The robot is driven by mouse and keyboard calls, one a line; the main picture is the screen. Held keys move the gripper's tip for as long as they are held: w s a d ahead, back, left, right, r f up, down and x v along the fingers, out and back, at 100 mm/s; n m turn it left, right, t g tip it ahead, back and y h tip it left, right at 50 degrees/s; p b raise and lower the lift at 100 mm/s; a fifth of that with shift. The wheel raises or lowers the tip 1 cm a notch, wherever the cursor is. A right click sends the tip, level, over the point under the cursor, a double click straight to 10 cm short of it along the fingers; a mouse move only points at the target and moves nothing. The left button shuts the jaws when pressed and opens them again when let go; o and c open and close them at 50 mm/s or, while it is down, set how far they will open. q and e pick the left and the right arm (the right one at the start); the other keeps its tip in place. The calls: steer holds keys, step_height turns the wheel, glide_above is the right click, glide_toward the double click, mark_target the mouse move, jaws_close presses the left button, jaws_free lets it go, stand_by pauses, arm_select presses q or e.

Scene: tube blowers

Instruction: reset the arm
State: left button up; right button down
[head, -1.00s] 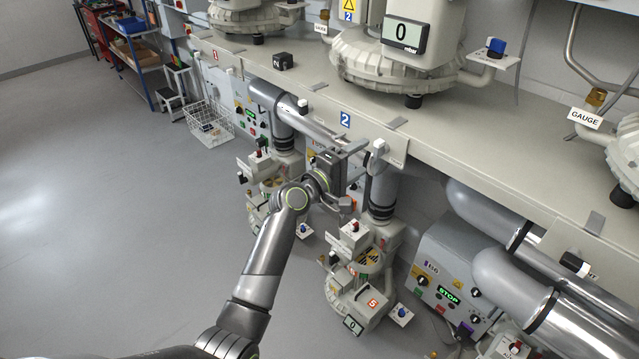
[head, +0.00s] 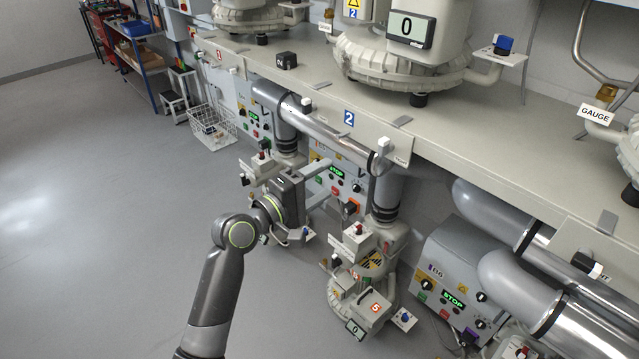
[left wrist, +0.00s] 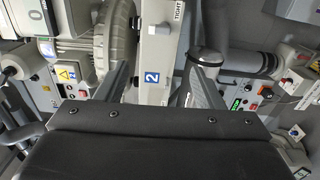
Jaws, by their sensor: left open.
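My left arm comes in from the bottom left of the head view. Its left gripper (head: 325,182) is in front of the pipes and control boxes below the bench edge. Its two fingers are apart with nothing between them. In the left wrist view the open fingers (left wrist: 161,82) point toward the bench front with the blue "2" label. My right gripper is in neither view.
The long bench (head: 450,125) carries pump housings and a display reading 0 (head: 405,29). Below it stand a blower (head: 365,285) and a control box with a green STOP display (head: 453,298). A white wire basket (head: 211,125) stands farther back. The floor (head: 110,220) at left is clear.

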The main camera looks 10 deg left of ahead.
arm_select(q)
steer(key=shift+f, duration=0.1)
steer(key=a+f+g+y, duration=0.1)
steer(key=a+f+y, duration=0.2)
steer(key=f, duration=0.8)
steer(key=a+f+g+y, duration=0.1)
steer(key=a+f+y, duration=0.15)
steer(key=f, duration=0.95)
steer(key=s+a+f+m+g+y+b, duration=0.1)
steer(key=s+a+f, duration=0.1)
steer(key=s+f, duration=0.35)
steer(key=s+a+f+m+g+y, duration=0.1)
steer(key=s+a+f+g, duration=0.15)
steer(key=f, duration=0.65)
steer(key=s+a+f+m+g+y+b, duration=0.1)
steer(key=s+a+f, duration=0.25)
steer(key=f, duration=0.35)
steer(key=s+a+f+m+g+y, duration=0.1)
steer(key=s+a+f+m+g, duration=0.1)
steer(key=s+f, duration=0.65)
steer(key=s+a+f+m+g+y, duration=0.1)
steer(key=s+a+f+m+g, duration=0.1)
steer(key=s+f, duration=0.65)
steer(key=s+a+f+m+g, duration=0.1)
steer(key=s, duration=1)
steer(key=s+f+m+g+y, duration=0.1)
steer(key=s+f+m+g, duration=0.1)
steer(key=s, duration=0.9)
steer(key=shift+a+f+b, duration=0.25)
steer(key=shift+a+b, duration=0.1)
